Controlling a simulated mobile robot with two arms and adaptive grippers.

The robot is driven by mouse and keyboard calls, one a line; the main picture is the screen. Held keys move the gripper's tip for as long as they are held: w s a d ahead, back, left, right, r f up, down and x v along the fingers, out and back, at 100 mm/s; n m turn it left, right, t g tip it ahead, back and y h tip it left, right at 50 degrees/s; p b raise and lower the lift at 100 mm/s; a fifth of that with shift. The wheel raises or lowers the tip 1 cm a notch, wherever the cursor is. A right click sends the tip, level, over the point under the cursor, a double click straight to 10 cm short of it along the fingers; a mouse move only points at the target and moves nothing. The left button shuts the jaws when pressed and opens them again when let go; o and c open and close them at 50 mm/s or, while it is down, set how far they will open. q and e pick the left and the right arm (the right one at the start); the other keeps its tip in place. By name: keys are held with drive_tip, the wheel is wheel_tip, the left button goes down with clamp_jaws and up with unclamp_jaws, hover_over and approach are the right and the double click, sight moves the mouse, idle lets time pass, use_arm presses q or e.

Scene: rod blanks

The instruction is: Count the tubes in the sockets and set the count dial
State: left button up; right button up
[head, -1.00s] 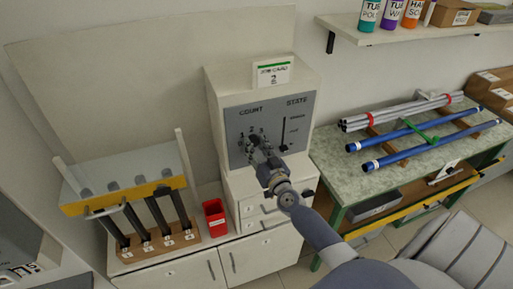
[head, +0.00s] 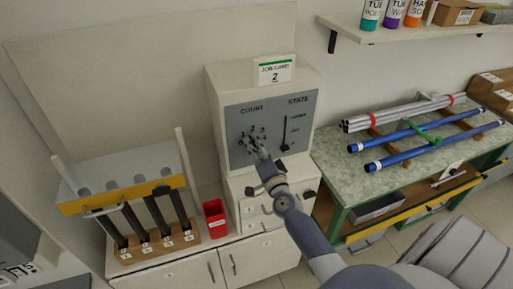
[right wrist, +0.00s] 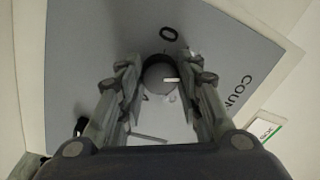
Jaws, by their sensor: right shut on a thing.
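The count dial (right wrist: 155,72) is a dark round knob with a white mark, which points right in the right wrist view. I cannot tell which number it marks. My right gripper (head: 258,150) is at the dial on the grey panel (head: 298,112), shut on it with a finger on each side, and hides it in the head view. Several dark tubes (head: 131,221) stand slightly tilted in the numbered wooden socket block (head: 188,239) at the left. My left gripper is not in view.
A job card (head: 275,70) reading 2 stands on the white cabinet. The state slider (head: 285,134) is right of the dial. A red bin (head: 214,216) stands beside the block. Blue tubes (head: 409,153) and grey rods (head: 395,114) lie on the right bench (head: 335,160).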

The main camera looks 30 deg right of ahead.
drive_tip(key=m+p, duration=0.1)
drive_tip(key=m, duration=0.7)
drive_tip(key=m+g+p, duration=0.1)
drive_tip(key=m+p, duration=0.1)
drive_tip(key=m, duration=0.6)
drive_tip(key=m+h+p, duration=0.1)
drive_tip(key=m, duration=0.8)
drive_tip(key=shift+r+p, duration=0.3)
drive_tip(key=shift+r, duration=0.05)
drive_tip(key=o, duration=1.1)
drive_tip(key=shift+c, duration=0.2)
